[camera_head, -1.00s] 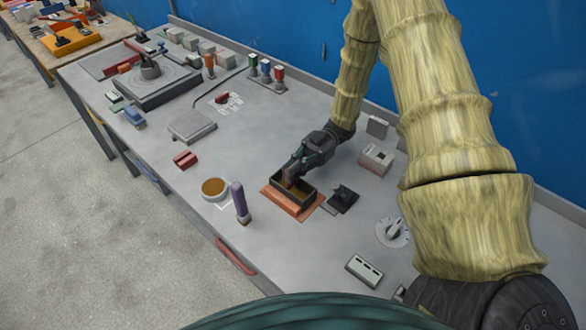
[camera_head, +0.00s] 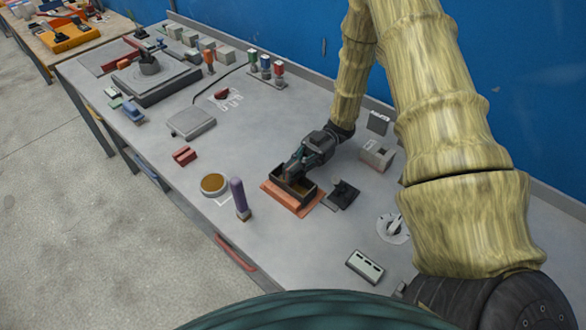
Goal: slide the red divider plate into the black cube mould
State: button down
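The black mould (camera_head: 305,199) is an open-topped box with a brownish inside, standing on an orange-red base (camera_head: 273,197) near the middle of the bench. My gripper (camera_head: 290,177) reaches down from the upper right, with its fingertips at the left part of the mould's opening. The red divider plate cannot be made out clearly now; the fingers and the mould wall cover the place where a small reddish piece showed at the fingertips earlier. Whether the fingers are closed on it is too small to tell.
A dark block with a knob (camera_head: 343,194) stands close to the mould's right. A purple-handled tool (camera_head: 239,197) and a round brown-filled dish (camera_head: 214,184) are at its left. A grey box (camera_head: 377,155) stands behind.

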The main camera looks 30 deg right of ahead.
jog(key=shift+f, duration=0.35)
jog(key=c, duration=1.6)
grip_release()
jog(key=shift+o, duration=0.2)
jog(key=shift+v, duration=3.8)
jog(key=x, duration=0.7)
jog(key=shift+s+a, duration=0.1)
jog(key=shift+a, duration=0.05)
jog(key=shift+a+r, duration=0.15)
jog(key=shift+a, duration=0.05)
jog(key=shift+r, duration=0.3)
